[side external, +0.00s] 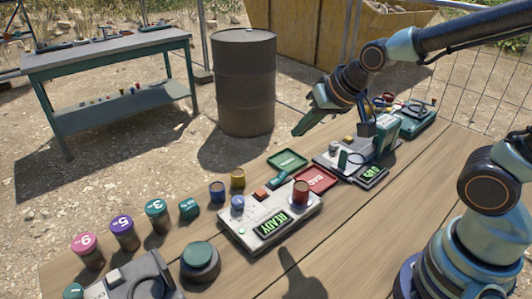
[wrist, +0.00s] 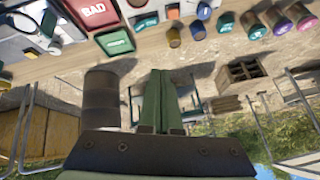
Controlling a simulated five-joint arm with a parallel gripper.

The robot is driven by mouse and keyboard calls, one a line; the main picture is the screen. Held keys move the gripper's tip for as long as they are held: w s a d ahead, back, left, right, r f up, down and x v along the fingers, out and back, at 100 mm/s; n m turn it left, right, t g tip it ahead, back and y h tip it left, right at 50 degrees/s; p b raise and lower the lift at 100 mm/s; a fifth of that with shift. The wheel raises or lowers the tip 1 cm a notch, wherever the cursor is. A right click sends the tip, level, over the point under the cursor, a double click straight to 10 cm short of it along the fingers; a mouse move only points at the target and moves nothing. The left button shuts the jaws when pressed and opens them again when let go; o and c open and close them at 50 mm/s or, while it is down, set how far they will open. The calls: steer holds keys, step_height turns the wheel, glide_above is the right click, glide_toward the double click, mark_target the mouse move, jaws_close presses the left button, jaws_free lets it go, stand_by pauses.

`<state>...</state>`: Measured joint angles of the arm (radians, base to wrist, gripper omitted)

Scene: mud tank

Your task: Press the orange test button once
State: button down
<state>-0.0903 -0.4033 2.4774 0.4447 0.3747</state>
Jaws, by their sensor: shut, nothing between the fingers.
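A pale grey tester (side external: 258,232) with a green lit READY display (side external: 273,224) sits on the plank table.
A red BAD tray (side external: 318,178) and green tray (side external: 288,160) lie behind the tester. A second device (side external: 330,160) is to the right. Several numbered jars (side external: 122,232) stand left, a dark green knob (side external: 200,258) in front. A barrel (side external: 244,85) and workbench (side external: 105,50) stand beyond.

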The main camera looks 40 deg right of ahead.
mark_target(264, 194)
steer(key=w+a+f+m+t+y, duration=0.1)
steer(key=w+a+f+m, duration=0.3)
steer(key=w+a+f, duration=0.1)
steer(key=shift+w+a+f+t, duration=0.35)
steer(key=shift+w+f, duration=0.2)
steer(key=shift+f, duration=0.35)
steer(key=shift+f, duration=4.4)
steer(key=shift+d, duration=0.1)
steer(key=shift+d+f, duration=0.1)
steer(key=shift+f, duration=0.3)
steer(key=shift+f, duration=0.5)
steer(key=shift+r, duration=0.95)
